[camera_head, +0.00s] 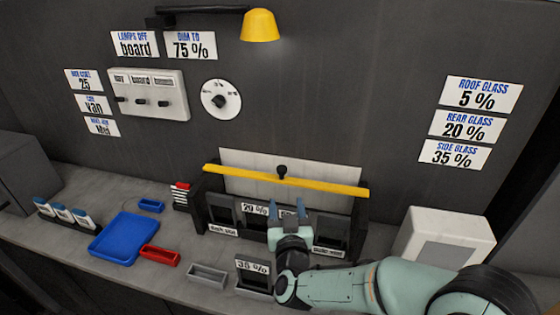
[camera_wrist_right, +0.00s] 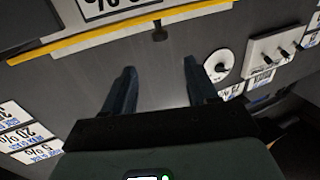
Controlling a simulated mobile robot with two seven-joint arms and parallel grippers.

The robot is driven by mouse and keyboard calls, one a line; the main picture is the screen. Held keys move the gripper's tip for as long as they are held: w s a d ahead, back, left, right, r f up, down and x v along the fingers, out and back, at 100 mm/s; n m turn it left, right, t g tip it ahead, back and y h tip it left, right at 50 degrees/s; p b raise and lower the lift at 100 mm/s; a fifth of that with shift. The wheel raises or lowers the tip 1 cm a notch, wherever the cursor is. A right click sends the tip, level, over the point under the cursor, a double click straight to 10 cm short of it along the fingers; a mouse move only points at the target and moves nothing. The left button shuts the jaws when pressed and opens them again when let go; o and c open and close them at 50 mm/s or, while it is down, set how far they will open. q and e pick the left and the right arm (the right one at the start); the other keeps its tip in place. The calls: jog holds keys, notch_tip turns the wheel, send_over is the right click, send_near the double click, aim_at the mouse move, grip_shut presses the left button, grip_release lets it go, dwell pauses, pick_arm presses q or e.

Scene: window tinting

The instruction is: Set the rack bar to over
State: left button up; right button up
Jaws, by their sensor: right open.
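The rack bar (camera_head: 325,184) is a long yellow bar with a black knob (camera_head: 282,172) at its middle. It runs across the upper part of the dark rack (camera_head: 359,222), in front of a pale panel. In the right wrist view the yellow bar (camera_wrist_right: 95,36) crosses the top, with the knob (camera_wrist_right: 159,34) hanging between the lines of my fingers. My right gripper (camera_head: 286,208) is open and empty, in front of the rack and below the knob in the head view. Its blue fingers (camera_wrist_right: 160,70) are apart from the knob. My arm hides part of the rack's slots.
A white box (camera_head: 443,236) stands right of the rack. A blue tray (camera_head: 124,237), red bin (camera_head: 159,255) and grey bin (camera_head: 207,275) lie to the left. A yellow lamp (camera_head: 260,26) hangs above. A switch panel (camera_head: 146,95) and dial (camera_head: 221,99) are on the wall.

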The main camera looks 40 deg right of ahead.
aim_at(282, 172)
jog(key=p+x, duration=0.1)
jog(key=x, duration=0.3)
jog(key=p+x, duration=0.1)
jog(key=x, duration=0.3)
jog(key=p+x, duration=0.1)
jog(key=x, duration=0.3)
jog(key=shift+w+d+r, duration=0.2)
jog(key=shift+w+r, duration=0.1)
jog(key=shift+w, duration=0.05)
pick_arm(q)
jog(key=w+r, duration=0.1)
jog(key=r, duration=0.1)
jog(key=w+r, duration=0.2)
jog(key=shift+w+d+r, duration=0.1)
jog(key=shift+w+r, duration=0.15)
jog(key=shift+w, duration=0.05)
pick_arm(e)
jog(key=shift+w+d+f, duration=0.1)
jog(key=shift+w+d, duration=0.15)
jog(key=shift+w, duration=0.1)
grip_shut()
pick_arm(q)
jog(key=shift+s+f, duration=0.1)
pick_arm(e)
jog(key=shift+s+a, duration=0.1)
